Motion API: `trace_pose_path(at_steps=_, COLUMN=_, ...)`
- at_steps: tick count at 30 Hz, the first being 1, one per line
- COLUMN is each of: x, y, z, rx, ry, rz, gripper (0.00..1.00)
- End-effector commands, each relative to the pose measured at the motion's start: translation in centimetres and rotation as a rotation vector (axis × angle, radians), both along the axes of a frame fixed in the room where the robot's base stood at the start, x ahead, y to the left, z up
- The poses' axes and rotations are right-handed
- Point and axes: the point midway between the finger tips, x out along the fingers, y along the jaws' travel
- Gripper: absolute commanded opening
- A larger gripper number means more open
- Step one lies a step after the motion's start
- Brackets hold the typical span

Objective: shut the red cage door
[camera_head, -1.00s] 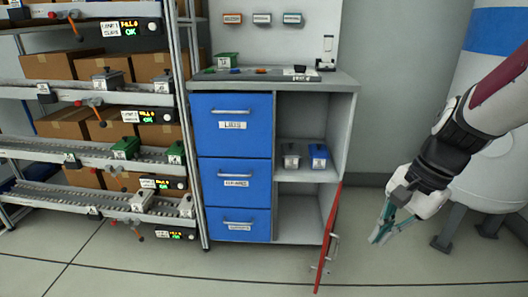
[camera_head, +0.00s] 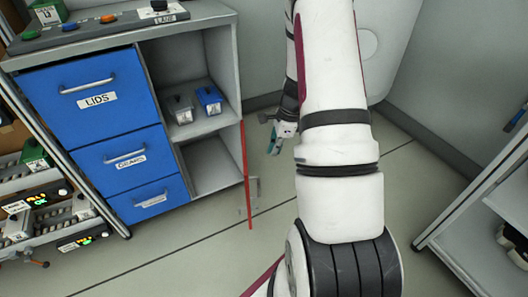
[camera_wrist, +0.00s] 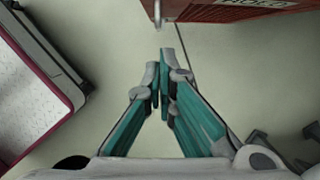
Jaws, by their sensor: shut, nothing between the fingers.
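The red cage door (camera_head: 246,180) stands open at the lower right compartment of the grey cabinet (camera_head: 190,28). It is swung outward and seen nearly edge-on in the head view. In the wrist view the door (camera_wrist: 245,10) fills the top edge, with part of a white label and a metal handle (camera_wrist: 157,12) showing. My gripper (camera_head: 275,140) is to the right of the door in the head view, partly hidden by my arm. In the wrist view the closed fingertips (camera_wrist: 166,58) point toward the handle, with a gap between. The gripper is shut and empty.
Blue drawers (camera_head: 95,97) fill the cabinet's left side. A grey and a blue container (camera_head: 208,99) stand on the shelf above the door. A rack stands at far left and a shelf unit (camera_head: 490,200) at right. The floor before the door is clear.

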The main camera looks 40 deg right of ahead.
Motion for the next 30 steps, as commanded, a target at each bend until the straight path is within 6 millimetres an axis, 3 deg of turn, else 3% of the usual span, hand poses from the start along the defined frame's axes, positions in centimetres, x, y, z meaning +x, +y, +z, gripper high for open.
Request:
trace_pose_path(at_steps=13, x=1.2, y=1.7, z=-8.7, rx=0.002, ry=0.001, rz=0.003, gripper=0.0)
trace_pose_path(at_steps=21, x=3.3, y=4.4, z=-8.2, rx=0.0, ry=0.0, rz=0.005, gripper=0.0)
trace_pose_path(at_steps=30, x=3.6, y=4.9, z=-8.1, rx=0.0, ry=0.0, rz=0.004, gripper=0.0)
